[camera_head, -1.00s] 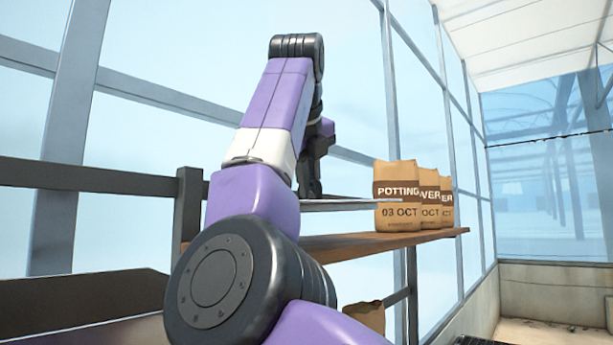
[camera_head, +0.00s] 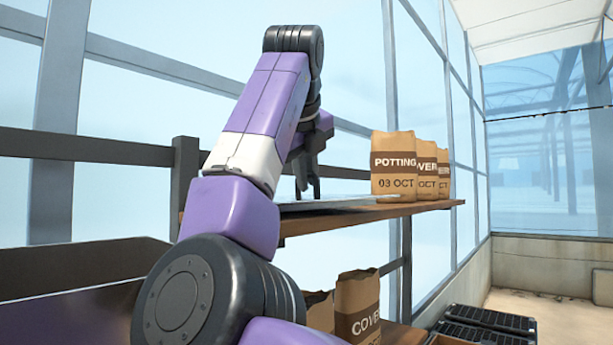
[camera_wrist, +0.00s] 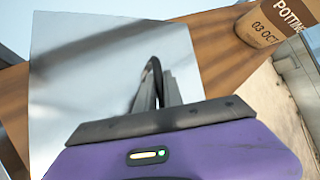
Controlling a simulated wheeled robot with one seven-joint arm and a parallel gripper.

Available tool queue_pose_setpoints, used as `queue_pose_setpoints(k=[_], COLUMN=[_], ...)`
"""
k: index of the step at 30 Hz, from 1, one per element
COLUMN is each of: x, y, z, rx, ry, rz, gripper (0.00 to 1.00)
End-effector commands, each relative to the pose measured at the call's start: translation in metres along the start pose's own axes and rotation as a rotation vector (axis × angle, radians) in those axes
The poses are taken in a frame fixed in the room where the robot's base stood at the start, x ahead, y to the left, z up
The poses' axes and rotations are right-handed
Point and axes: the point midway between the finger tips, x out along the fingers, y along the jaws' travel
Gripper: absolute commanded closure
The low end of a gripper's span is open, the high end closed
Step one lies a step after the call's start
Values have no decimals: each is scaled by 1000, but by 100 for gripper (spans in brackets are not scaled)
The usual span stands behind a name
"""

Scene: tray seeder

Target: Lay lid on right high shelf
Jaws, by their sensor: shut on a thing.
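The lid (camera_wrist: 80,65) is a flat, shiny pale grey sheet in the wrist view, with a dark loop handle (camera_wrist: 154,68) in its middle. In the head view the lid (camera_head: 350,202) is a thin grey strip, level along the top of the wooden high shelf (camera_head: 425,208). The shelf also shows under the lid in the wrist view (camera_wrist: 222,52). My gripper (camera_head: 308,194) points down at the lid, and its fingers (camera_wrist: 157,88) are shut on the handle. I cannot tell whether the lid fully rests on the boards or hovers just above.
Paper bags marked POTTING (camera_head: 393,165) and COVER (camera_head: 427,168) stand on the shelf right of the lid; the wrist view shows a bag (camera_wrist: 268,22) close to its right edge. More bags (camera_head: 357,305) stand below. Black trays (camera_head: 490,320) lie at lower right. A dark post (camera_head: 185,175) stands left.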

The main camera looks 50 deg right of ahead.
Motion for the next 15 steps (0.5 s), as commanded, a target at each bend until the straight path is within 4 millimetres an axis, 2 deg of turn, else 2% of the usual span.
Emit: queue_pose_setpoints(k=[9,10,12,14,15], x=[2,2,2,2,2], y=[2,2,2,2,2], z=[-2,-2,-2,-2,-2], rx=[1,1,1,0,0], ry=[-1,-2,-2,-1,-1], rz=[-1,-1,-1,-1,-1], gripper=[100,87,73,63,63])
